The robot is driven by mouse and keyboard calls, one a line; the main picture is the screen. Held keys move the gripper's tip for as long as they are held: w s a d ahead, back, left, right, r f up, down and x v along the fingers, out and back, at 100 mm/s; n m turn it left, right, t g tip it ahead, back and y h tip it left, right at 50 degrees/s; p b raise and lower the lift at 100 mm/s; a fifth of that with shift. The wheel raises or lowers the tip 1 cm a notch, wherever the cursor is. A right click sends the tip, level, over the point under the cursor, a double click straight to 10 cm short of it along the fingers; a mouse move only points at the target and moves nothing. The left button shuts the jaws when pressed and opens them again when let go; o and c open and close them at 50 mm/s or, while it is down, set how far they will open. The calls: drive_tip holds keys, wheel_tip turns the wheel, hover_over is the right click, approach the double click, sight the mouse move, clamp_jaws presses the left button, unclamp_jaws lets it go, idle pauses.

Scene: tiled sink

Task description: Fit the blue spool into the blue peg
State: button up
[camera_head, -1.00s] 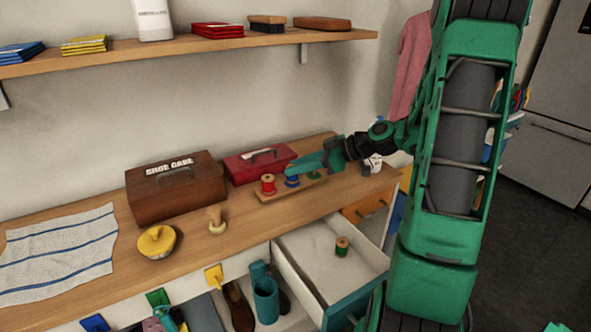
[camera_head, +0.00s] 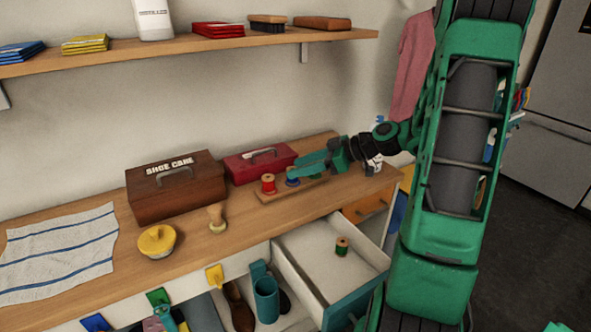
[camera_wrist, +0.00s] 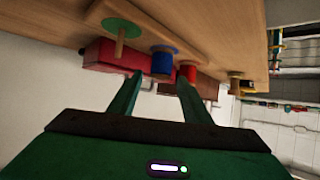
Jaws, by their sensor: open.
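The blue spool (camera_wrist: 162,64) stands upright on the blue disc base (camera_wrist: 163,48) of the wooden peg board (camera_head: 268,196); its hollow and the peg inside are hidden. In the head view the blue spool (camera_head: 292,182) is partly covered by my gripper (camera_head: 302,168). In the wrist view, my gripper (camera_wrist: 160,76) is open, with its fingertips to either side of the spool's free end and no clear contact. The red spool (camera_head: 268,184) stands beside it on the board. The green disc with a bare wooden peg (camera_wrist: 120,32) is on the other side.
A green spool (camera_head: 342,247) lies in the open drawer (camera_head: 310,255). A red box (camera_head: 250,165) and a brown shoe-care box (camera_head: 165,195) stand behind and left of the board. A wooden-handled tool (camera_head: 217,220) and yellow tin (camera_head: 157,242) are at front left.

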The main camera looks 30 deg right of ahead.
drive_tip(key=v, duration=1.1)
drive_tip(key=s+a+f+m+g+h, duration=0.4)
drive_tip(key=s+a+f+m+g, duration=0.1)
drive_tip(key=s+a, duration=0.15)
drive_tip(key=s+r+m+g+h, duration=0.1)
drive_tip(key=s+m+g+h, duration=0.3)
drive_tip(key=s+m, duration=0.6)
drive_tip(key=s, duration=0.8)
drive_tip(key=shift+r, duration=0.2)
drive_tip(key=shift+w, duration=0.15)
